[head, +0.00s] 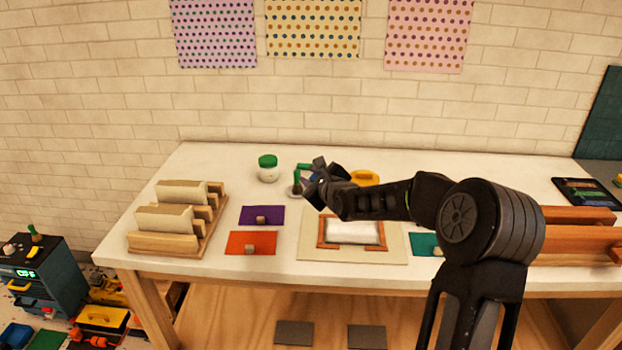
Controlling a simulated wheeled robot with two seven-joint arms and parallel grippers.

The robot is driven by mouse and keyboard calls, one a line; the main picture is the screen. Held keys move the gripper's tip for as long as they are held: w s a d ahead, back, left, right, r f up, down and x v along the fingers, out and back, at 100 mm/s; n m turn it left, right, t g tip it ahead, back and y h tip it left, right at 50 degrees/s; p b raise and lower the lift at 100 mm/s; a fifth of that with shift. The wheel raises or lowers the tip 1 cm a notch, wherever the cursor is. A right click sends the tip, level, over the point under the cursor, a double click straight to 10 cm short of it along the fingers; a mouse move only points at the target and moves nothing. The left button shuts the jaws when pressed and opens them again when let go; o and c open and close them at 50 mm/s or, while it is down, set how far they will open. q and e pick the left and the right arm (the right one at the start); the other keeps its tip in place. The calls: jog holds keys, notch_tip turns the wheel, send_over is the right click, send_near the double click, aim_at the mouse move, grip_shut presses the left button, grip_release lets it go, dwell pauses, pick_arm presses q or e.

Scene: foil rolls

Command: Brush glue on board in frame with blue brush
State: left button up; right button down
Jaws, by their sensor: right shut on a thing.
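The board (354,236) is a white panel inside an orange-brown wooden frame (323,232) near the front of the white table. My right gripper (312,182) is behind and left of the frame, above the table. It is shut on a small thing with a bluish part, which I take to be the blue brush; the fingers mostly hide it. A green bent post (297,174) on a round grey base stands right beside the gripper. A white jar (268,174) with a green lid stands to its left. My left gripper is not in view.
A beige mat (310,251) lies under the frame. A wooden rack (209,227) with pale rolls stands left. Purple (275,211) and orange (236,243) sheets each bear a small block. A yellow thing (364,178) is partly behind my arm. Orange-brown wooden bars (572,238) lie right.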

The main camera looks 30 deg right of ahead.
jog(key=shift+s+d+f+b, duration=0.15)
jog(key=shift+f+b, duration=0.45)
jog(key=shift+f, duration=0.7)
jog(key=shift+w+d+f+b, duration=0.1)
jog(key=shift+f+b, duration=0.45)
jog(key=shift+f, duration=0.7)
